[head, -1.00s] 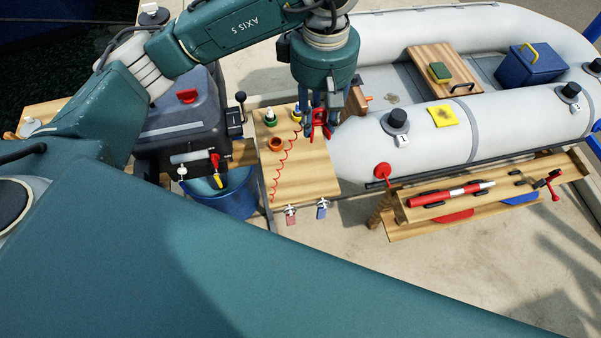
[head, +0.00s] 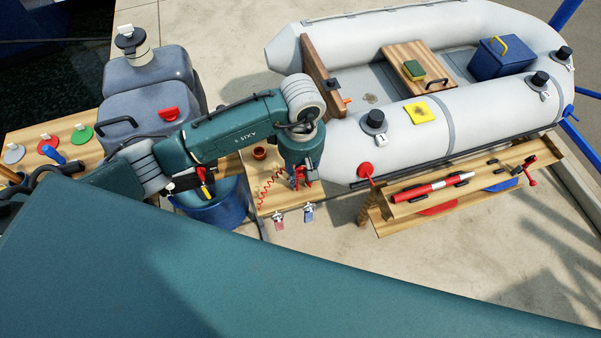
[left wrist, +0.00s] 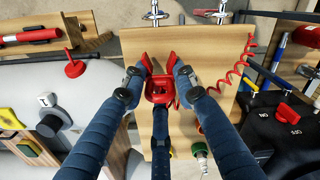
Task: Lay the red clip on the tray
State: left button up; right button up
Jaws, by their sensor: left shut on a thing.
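My left gripper (head: 300,184) is shut on the red clip (left wrist: 160,86), which sits between its blue fingers in the left wrist view. The clip is over the wooden board (head: 285,203), the only tray-like surface near it. The board also shows in the left wrist view (left wrist: 205,50). I cannot tell whether the clip touches the wood. A red coiled cord (left wrist: 238,76) lies over the board and runs toward the clip. In the head view the gripper and forearm hide part of the board. My right gripper is not in view.
An orange-brown cup (head: 259,153) stands at the board's back. A green-topped item (left wrist: 200,150) stands near the fingers. The grey dinghy (head: 350,150) is to the right, a blue bucket (head: 222,212) to the left.

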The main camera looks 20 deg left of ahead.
pick_arm(q)
jog(key=shift+f, duration=1)
jog(key=o, duration=1.1)
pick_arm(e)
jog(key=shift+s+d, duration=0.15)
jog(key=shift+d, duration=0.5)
pick_arm(q)
jog(key=shift+r, duration=0.1)
